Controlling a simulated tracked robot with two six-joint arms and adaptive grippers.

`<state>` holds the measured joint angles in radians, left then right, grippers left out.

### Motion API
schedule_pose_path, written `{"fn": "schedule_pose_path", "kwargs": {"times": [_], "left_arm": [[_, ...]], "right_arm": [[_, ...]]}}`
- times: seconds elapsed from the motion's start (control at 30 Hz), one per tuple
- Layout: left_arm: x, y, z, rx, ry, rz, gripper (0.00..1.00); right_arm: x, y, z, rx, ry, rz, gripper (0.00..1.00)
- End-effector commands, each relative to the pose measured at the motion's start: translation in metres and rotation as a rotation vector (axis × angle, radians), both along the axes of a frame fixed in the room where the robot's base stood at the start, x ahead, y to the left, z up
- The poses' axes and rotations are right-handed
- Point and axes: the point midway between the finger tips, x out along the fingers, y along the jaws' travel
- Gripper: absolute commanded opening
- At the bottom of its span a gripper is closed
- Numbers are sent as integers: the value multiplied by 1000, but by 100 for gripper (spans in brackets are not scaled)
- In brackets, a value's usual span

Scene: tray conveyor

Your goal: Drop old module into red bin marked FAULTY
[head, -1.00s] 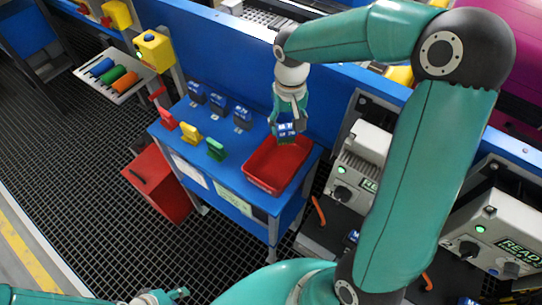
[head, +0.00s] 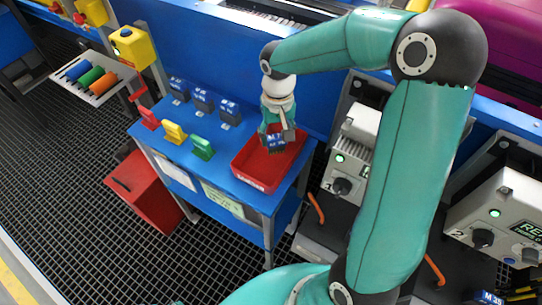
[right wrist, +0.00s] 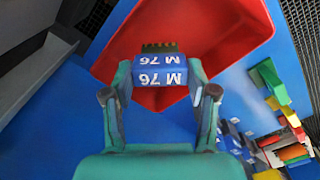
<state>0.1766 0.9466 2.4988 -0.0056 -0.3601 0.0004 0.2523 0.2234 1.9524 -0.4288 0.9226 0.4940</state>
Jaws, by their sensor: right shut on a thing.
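The old module is a small blue block (head: 276,144) with white lettering. In the right wrist view the block (right wrist: 158,76) reads M 76, upside down. My right gripper (head: 277,132) is shut on it, one finger on each side. The module hangs over the red bin (head: 250,180), an open tray on the blue table. In the right wrist view the bin (right wrist: 235,30) lies beyond the module, with blue table around it. The marking on the bin's front is too small to read. My left gripper is not in view.
Several blue modules (head: 203,100) stand along the table's back. Red, yellow and green pieces (head: 174,132) stand in front of them. A red box (head: 150,190) is below the table at left. Grey machines with green lights (head: 345,165) stand to the right.

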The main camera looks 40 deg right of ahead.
Motion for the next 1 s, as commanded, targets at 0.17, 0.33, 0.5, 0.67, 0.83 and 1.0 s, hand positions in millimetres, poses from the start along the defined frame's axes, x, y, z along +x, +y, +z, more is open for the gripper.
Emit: {"fn": "schedule_pose_path", "kwargs": {"times": [0.17,0.33,0.5,0.67,0.83,1.0], "left_arm": [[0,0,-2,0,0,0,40],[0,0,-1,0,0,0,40],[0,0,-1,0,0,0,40],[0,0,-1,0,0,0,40],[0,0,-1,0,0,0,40],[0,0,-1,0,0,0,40]], "right_arm": [[0,0,-2,0,-1,0,22],[0,0,-2,0,0,0,64],[0,0,-2,0,-1,0,87],[0,0,-2,0,0,1,87],[0,0,-1,0,-1,1,87],[1,0,14,-1,-5,1,87]]}}
